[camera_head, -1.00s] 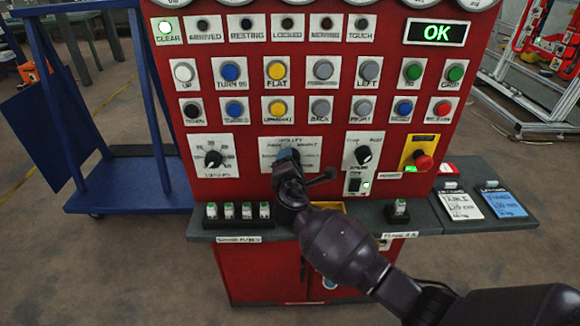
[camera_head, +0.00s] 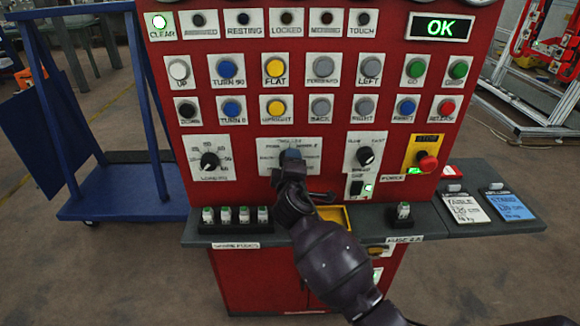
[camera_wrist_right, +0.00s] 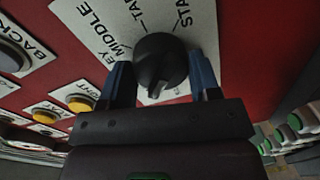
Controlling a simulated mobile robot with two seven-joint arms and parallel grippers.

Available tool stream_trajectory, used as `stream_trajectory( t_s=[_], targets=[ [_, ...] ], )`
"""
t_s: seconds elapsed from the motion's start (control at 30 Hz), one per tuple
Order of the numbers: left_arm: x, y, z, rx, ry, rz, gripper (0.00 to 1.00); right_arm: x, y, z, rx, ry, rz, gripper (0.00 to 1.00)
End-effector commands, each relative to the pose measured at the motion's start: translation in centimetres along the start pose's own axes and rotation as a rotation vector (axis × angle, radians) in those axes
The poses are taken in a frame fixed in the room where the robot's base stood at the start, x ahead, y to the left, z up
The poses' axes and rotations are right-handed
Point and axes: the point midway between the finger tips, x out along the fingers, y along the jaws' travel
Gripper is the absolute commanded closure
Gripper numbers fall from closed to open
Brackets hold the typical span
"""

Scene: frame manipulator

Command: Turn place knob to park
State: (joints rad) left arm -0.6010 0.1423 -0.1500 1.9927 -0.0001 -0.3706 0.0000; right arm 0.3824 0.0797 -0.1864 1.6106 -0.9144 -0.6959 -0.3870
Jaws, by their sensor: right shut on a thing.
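The place knob (camera_wrist_right: 160,62) is a dark round knob on a white label plate (camera_head: 272,148) on the red control panel. In the right wrist view it sits between the two blue fingers of my right gripper (camera_wrist_right: 163,80), which is shut on it. Printed words, among them one reading "MIDDLE", ring the knob there. I cannot tell surely which word the knob points at. In the head view my right gripper (camera_head: 290,158) reaches the panel from below and covers most of the knob. My left gripper is not in view.
Other knobs stand left (camera_head: 209,161) and right (camera_head: 365,156) of the gripper, with a red stop button (camera_head: 427,162) further right. A grey shelf (camera_head: 340,222) with fuses juts out below. A blue trolley (camera_head: 125,200) stands at the left.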

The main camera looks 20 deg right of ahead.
Motion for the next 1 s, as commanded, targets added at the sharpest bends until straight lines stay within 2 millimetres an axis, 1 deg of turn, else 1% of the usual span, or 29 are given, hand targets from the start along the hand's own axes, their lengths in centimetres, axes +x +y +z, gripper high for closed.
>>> stream_trajectory(
  t_s=[0.3,0.53,0.57,0.7,1.0],
  targets=[
    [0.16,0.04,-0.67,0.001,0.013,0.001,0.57,-0.03,-0.09,0.02,0.025,0.001,-0.002,0.67],
    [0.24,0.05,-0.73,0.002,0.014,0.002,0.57,-0.03,-0.1,0.02,0.024,0.001,-0.002,0.67],
    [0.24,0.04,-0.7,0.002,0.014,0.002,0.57,-0.03,-0.1,0.01,0.023,0.001,-0.002,0.39],
    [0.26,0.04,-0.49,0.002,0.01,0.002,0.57,-0.02,-0.08,0.01,0.023,0.001,-0.002,0.18],
    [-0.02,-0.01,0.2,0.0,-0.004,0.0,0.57,-0.16,-0.03,0.0,0.023,0.001,-0.001,0.18]
  ],
)
